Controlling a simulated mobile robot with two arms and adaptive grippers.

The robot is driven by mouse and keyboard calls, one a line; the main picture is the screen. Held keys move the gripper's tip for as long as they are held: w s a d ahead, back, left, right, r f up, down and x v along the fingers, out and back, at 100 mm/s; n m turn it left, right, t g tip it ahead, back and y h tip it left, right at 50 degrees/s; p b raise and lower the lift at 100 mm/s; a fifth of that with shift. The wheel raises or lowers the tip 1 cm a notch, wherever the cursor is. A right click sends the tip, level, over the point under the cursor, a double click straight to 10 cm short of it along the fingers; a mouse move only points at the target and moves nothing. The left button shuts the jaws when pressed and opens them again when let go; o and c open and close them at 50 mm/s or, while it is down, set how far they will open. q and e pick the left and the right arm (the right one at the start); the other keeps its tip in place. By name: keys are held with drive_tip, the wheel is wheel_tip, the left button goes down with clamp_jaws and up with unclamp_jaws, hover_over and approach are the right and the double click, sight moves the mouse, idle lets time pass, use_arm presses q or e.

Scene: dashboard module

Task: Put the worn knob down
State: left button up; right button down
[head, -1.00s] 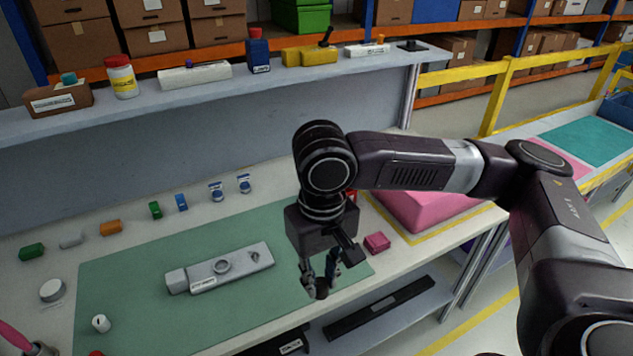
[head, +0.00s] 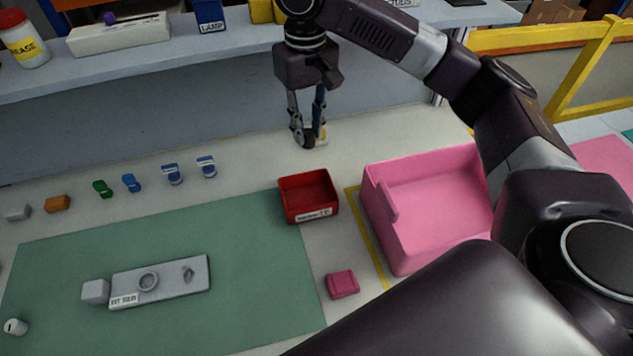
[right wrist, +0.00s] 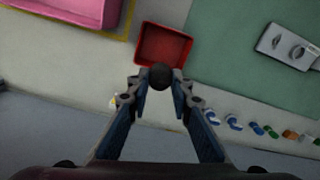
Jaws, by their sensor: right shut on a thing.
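The worn knob (head: 307,141) is a dark round piece held at the fingertips of my right gripper (head: 308,130). In the right wrist view the knob (right wrist: 160,76) sits between the shut fingertips (right wrist: 158,82), in front of part of the red tray. In the head view the gripper points down near the back of the bench, behind the red labelled tray (head: 308,217). The grey dashboard module (head: 190,290) lies on the green mat (head: 240,320), with a round ring and a small fitting on top. My left gripper is not in view.
A large pink bin (head: 430,215) stands right of the red tray, with a small pink block (head: 342,284) in front. Small coloured parts, such as a green one (head: 103,188), line the back of the bench. A shelf (head: 150,60) runs behind. The mat's right part is clear.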

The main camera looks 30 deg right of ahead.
drive_tip(key=shift+f, duration=0.35)
drive_tip(key=f, duration=0.4)
drive_tip(key=f+p, duration=0.1)
drive_tip(key=f, duration=0.4)
drive_tip(key=f+p, duration=0.1)
drive_tip(key=f, duration=0.4)
drive_tip(key=shift+s+a+f, duration=0.1)
drive_tip(key=shift+a, duration=0.3)
drive_tip(key=shift+f, duration=0.25)
wheel_tip(320, 180, down, 4)
drive_tip(key=shift+r+p, duration=0.25)
drive_tip(key=shift+p, duration=0.2)
drive_tip(key=shift+f, duration=0.25)
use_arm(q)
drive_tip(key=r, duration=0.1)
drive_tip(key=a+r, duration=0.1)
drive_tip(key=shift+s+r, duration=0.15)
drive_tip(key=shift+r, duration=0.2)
use_arm(e)
drive_tip(key=shift+f, duration=0.15)
